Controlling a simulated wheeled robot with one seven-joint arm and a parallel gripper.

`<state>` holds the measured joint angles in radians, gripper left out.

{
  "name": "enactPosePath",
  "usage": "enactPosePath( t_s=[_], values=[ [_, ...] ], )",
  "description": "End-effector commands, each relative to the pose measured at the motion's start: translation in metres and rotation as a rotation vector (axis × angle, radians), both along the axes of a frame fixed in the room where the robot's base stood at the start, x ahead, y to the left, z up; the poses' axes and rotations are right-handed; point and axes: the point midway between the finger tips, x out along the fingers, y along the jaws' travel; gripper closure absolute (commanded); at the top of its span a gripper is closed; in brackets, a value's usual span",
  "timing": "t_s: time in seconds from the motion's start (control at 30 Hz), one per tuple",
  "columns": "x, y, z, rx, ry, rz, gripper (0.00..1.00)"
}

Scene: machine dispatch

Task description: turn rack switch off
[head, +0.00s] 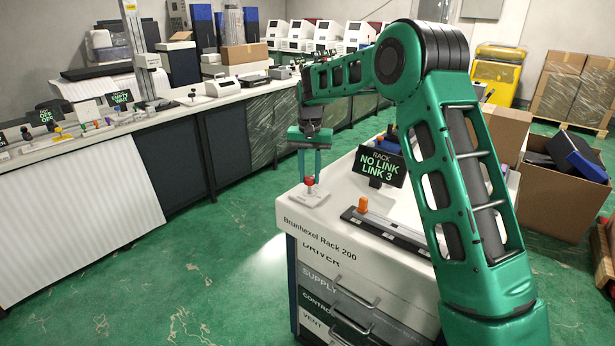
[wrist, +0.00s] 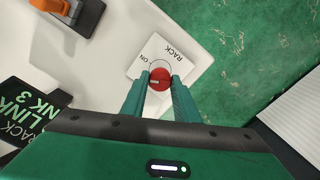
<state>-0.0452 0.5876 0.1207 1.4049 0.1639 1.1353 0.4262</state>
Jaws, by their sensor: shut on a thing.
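The rack switch is a red round knob (wrist: 160,79) on a pale square plate (wrist: 182,50) marked "RACK" and "ON". In the head view the knob (head: 309,182) stands at the left corner of the white rack top (head: 334,217). My gripper (wrist: 160,84) is over the plate with its two green fingers on either side of the knob, shut on it. In the head view my gripper (head: 310,179) points straight down at the knob. A pale mark on the knob shows in the wrist view. The rack's sign (head: 379,165) reads "RACK NO LINK LINK 3".
An orange-handled slider (head: 362,205) on a dark rail lies right of the knob on the rack top. The sign stands close behind. Cardboard boxes (head: 556,185) are to the right. A long bench (head: 110,125) runs along the left, with clear green floor (head: 215,245) between.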

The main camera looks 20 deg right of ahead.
Motion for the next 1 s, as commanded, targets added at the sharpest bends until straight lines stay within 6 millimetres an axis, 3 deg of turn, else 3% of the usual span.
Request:
enactPosePath(
  t_s=[1.0],
  values=[
    [0.0007,0.0005,0.0009,0.0,-0.002,0.909,0.95]
  ],
)
